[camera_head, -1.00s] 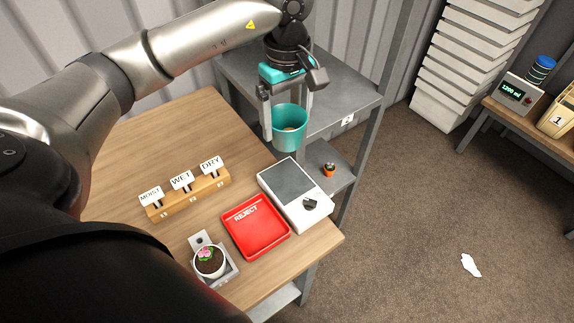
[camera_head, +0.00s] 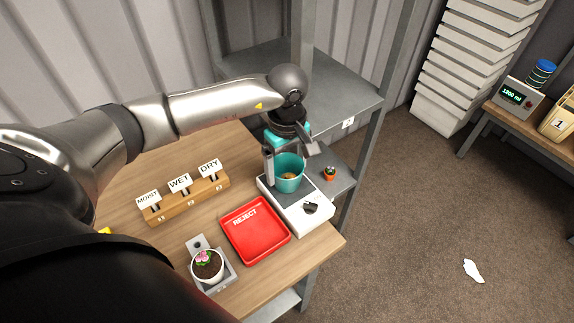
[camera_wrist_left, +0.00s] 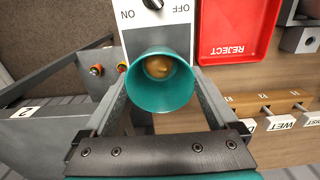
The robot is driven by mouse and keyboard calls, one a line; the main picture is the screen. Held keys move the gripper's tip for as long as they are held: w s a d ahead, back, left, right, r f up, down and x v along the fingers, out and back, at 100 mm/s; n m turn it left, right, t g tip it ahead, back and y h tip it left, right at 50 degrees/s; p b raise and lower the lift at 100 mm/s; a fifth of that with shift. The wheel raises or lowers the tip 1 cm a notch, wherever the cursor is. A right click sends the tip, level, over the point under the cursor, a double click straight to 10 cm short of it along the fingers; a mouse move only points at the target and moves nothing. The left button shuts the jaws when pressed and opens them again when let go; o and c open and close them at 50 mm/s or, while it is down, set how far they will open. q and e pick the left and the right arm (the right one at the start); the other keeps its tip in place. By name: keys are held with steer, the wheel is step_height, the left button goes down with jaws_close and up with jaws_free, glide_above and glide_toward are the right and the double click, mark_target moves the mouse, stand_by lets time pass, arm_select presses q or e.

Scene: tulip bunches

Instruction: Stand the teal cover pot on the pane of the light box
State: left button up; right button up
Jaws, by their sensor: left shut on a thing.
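The teal cover pot (camera_head: 289,183) is upright between the fingers of my left gripper (camera_head: 286,166), which is shut on it. In the left wrist view the pot (camera_wrist_left: 158,98) shows its open mouth with something brown-orange inside. The light box (camera_head: 309,214) is white with a dark knob at its front end. I cannot tell whether the pot's base touches the pane. The light box (camera_wrist_left: 173,40) shows its ON/OFF end in the wrist view. My right gripper is not in view.
A red REJECT tray (camera_head: 256,232) lies beside the light box. A wooden label holder (camera_head: 187,199) and a potted pink plant (camera_head: 208,265) stand on the table (camera_head: 150,245). A grey shelf (camera_head: 340,100) rises behind, with a small orange pot (camera_head: 330,174) on its lower board.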

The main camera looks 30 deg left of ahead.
arm_select(q)
steer(key=o, duration=1.2)
steer(key=shift+f, duration=0.1)
steer(key=shift+c, duration=0.2)
step_height(320, 180, up, 12)
steer(key=p, duration=0.1)
steer(key=shift+r, duration=0.2)
